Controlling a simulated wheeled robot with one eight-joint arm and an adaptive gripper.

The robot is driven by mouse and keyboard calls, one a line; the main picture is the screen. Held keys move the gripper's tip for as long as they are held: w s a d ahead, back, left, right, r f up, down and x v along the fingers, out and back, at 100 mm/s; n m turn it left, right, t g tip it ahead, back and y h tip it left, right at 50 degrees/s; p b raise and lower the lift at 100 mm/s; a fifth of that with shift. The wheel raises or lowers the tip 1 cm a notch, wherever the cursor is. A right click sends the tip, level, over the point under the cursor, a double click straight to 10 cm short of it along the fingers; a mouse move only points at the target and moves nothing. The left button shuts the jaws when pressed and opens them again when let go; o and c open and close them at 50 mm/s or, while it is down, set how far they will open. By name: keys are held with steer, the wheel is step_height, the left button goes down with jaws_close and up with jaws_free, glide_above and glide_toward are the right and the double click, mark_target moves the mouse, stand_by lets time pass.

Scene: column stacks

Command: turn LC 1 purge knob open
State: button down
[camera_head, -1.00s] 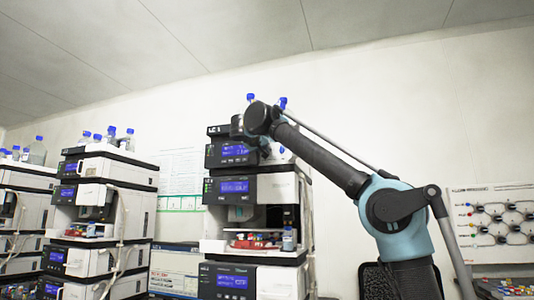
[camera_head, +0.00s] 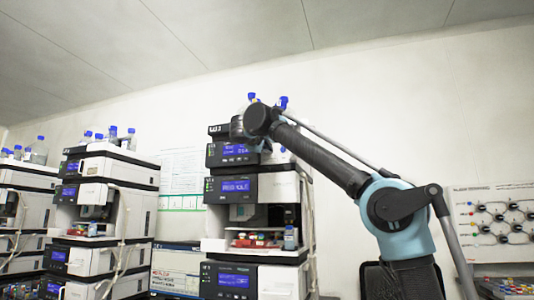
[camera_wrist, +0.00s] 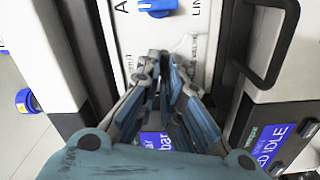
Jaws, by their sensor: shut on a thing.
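The LC 1 stack (camera_head: 228,190) stands in the middle of the head view. My gripper (camera_wrist: 161,82) reaches the front of its upper modules; in the head view my wrist and arm hide the fingertips. In the wrist view the fingers converge, shut on a small grey knob (camera_wrist: 156,55) on the white panel (camera_wrist: 178,40). The fingers cover most of this knob, so how far it is turned cannot be told. A blue knob (camera_wrist: 156,8) with a white mark sits on the same panel beyond the fingertips, apart from them.
A black handle (camera_wrist: 283,50) and a lit display reading IDLE (camera_wrist: 272,145) are right of my gripper. Blue-capped bottles (camera_head: 283,102) stand on top of the stack. Other stacks (camera_head: 105,195) are to the left. A wall board (camera_head: 497,215) hangs at the right.

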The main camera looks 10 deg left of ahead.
steer(key=shift+a+f+n, duration=0.1)
steer(key=shift+f+n, duration=0.1)
steer(key=shift+n, duration=1.4)
steer(key=c, duration=1.7)
jaws_free()
steer(key=shift+s, duration=0.15)
steer(key=s, duration=0.7)
steer(key=s+a, duration=0.1)
steer(key=s, duration=0.3)
steer(key=shift+s, duration=0.25)
steer(key=shift+s, duration=0.1)
